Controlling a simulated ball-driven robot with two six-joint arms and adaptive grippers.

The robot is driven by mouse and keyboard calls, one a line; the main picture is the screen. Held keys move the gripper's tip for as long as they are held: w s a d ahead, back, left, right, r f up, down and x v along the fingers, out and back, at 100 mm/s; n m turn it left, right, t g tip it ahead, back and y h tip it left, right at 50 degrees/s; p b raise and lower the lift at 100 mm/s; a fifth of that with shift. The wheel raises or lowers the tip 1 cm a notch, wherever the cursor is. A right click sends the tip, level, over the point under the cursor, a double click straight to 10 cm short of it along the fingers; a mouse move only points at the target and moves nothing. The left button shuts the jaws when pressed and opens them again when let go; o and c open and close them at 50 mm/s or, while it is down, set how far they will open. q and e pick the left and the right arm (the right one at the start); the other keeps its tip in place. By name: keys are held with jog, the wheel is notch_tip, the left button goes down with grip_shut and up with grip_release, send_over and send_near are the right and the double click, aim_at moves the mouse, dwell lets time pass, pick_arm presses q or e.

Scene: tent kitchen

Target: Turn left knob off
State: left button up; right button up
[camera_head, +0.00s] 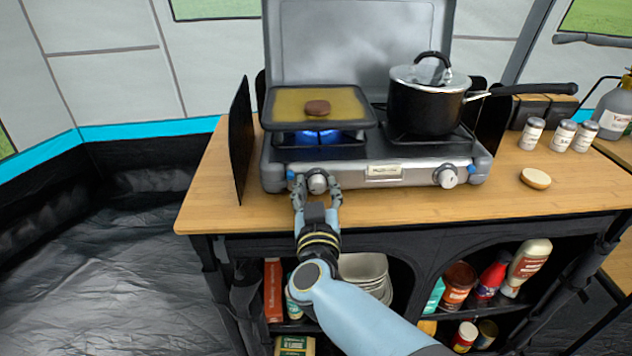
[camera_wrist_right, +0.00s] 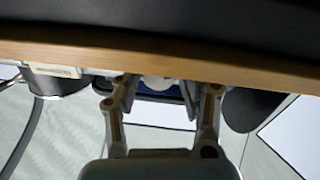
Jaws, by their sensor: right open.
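The camp stove (camera_head: 400,177) stands on the wooden counter, with its left knob (camera_head: 317,180) and right knob (camera_head: 446,176) on the front panel. A blue flame (camera_head: 318,137) burns on the left burner, under a flat pan (camera_head: 290,106) with a brown patty (camera_head: 317,107) on it. My right gripper (camera_head: 318,185) is open, its fingers on either side of the left knob. I cannot tell whether they touch it. In the right wrist view the open fingers (camera_wrist_right: 162,88) point towards the stove, and the counter edge crosses above them. My left gripper is not in view.
A black lidded pot (camera_head: 425,105) sits on the right burner, its handle reaching right. A dark wind panel (camera_head: 239,140) stands left of the stove. Several spice jars (camera_head: 531,134) and a bread half (camera_head: 535,179) are on the counter's right. Shelves below hold bottles and bowls.

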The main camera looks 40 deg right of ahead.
jog(key=shift+w+d, duration=0.1)
jog(key=shift+w, duration=0.05)
jog(key=shift+r, duration=0.1)
jog(key=shift+c, duration=0.2)
jog(key=c, duration=0.8)
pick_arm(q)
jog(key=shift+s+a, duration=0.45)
